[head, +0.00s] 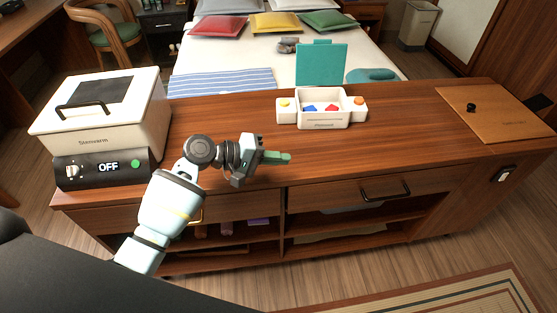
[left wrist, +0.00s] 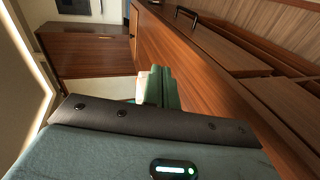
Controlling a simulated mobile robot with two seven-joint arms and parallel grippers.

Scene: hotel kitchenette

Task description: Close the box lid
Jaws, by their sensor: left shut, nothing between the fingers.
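A small white box (head: 323,121) stands on the wooden counter, right of the picture's middle in the head view. Its teal lid (head: 320,65) stands upright at the back edge, so the box is open. Small red and blue pieces lie inside. My left gripper (head: 286,157) is at the counter's front edge, in front of and left of the box and apart from it. Its green fingers point right and are shut with nothing between them. My right gripper is in neither view.
A white Stenvarm appliance (head: 100,125) with an OFF display stands at the counter's left end. A wooden board (head: 497,115) with a black knob lies at the right. Yellow and orange pieces sit on the box's side wings. The counter between appliance and box is clear.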

